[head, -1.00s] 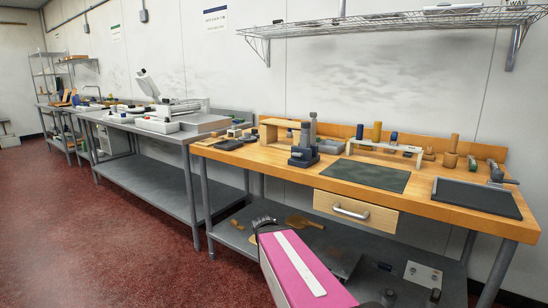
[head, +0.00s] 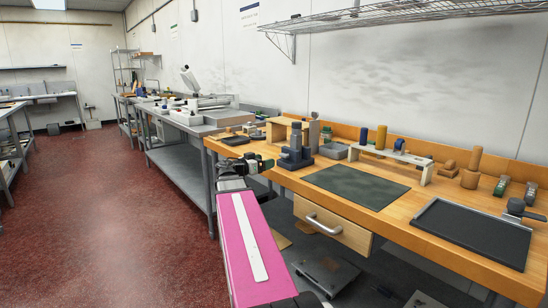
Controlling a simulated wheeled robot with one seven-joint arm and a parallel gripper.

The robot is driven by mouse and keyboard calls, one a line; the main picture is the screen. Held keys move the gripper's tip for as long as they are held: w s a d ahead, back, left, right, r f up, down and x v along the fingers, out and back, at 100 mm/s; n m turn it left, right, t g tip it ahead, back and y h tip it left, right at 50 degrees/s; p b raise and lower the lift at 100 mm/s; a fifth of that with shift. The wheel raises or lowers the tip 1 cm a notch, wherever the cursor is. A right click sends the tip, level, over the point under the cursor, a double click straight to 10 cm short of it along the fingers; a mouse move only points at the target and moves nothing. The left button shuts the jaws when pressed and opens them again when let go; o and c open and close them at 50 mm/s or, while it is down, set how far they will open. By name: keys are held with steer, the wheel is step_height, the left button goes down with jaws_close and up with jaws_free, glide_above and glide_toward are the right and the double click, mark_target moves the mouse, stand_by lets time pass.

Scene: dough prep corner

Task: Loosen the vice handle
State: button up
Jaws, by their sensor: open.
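A dark blue-grey block-like fixture (head: 296,152), which looks like the vice, stands upright near the front left part of the wooden bench. Its handle is too small to make out. My gripper (head: 267,164) is at the end of my pink arm, just left of this fixture in the picture. It is open, with nothing visible between its fingers. From this angle I cannot tell how far the fingers are from the fixture; no contact shows.
The wooden bench (head: 440,212) carries a dark green mat (head: 356,187), a black tray (head: 475,234) and a small white rack (head: 392,156) at the back. A drawer (head: 331,225) with a metal handle is below. Red floor (head: 110,225) is free on the left.

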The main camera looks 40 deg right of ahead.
mark_target(282, 156)
steer(key=d, duration=0.7)
steer(key=w+d, duration=0.1)
steer(key=d, duration=0.2)
steer(key=shift+d, duration=0.25)
steer(key=c, duration=0.9)
